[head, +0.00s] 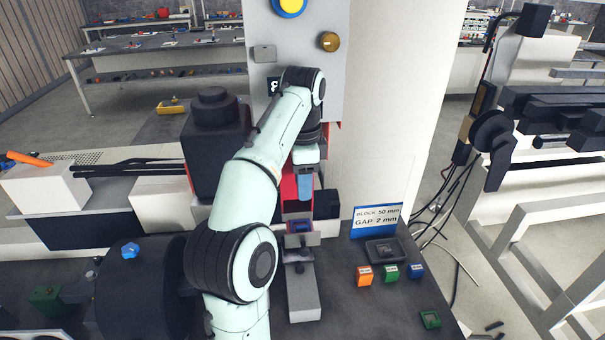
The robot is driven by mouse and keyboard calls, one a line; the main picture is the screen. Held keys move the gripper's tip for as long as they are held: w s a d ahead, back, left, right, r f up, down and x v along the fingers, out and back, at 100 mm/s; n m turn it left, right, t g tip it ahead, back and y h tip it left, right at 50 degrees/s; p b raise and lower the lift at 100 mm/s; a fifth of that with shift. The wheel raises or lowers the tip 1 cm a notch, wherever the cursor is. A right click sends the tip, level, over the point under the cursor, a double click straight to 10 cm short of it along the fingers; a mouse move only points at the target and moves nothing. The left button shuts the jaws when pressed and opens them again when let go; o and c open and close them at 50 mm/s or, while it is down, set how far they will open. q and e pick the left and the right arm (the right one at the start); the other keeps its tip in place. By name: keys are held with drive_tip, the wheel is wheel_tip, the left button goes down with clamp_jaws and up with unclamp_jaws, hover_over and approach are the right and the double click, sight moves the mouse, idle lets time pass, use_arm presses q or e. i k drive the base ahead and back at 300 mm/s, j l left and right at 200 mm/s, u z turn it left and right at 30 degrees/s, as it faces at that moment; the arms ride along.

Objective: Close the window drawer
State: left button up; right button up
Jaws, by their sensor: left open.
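The window drawer seems to be the grey sliding part (303,296) sticking out toward me at the foot of the red-sided machine (289,184). A small grey plate with purple and blue bits sits at its back end. My left arm comes up from the bottom and bends over in front of the machine. My left gripper (301,210) points down just above the back end of this part. It is open, and its fingertips are small and partly lost against the machine. I cannot tell whether they touch anything. My right gripper is not in view.
A sign (376,220) reads "BLOCK 50 mm, GAP 2 mm". Before it lie a dark tray (385,251) and orange (364,275), green (390,272) and blue (416,271) blocks. A black cylinder (140,290) stands left of my arm. The bench front right is mostly clear.

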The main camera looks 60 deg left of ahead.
sight(301, 240)
drive_tip(key=k+l, duration=0.1)
drive_tip(key=l, duration=0.25)
drive_tip(key=k+l, duration=0.1)
drive_tip(key=l, duration=0.25)
drive_tip(key=k+l, duration=0.1)
drive_tip(key=l, duration=0.2)
drive_tip(key=k+l, duration=0.15)
drive_tip(key=l, duration=0.2)
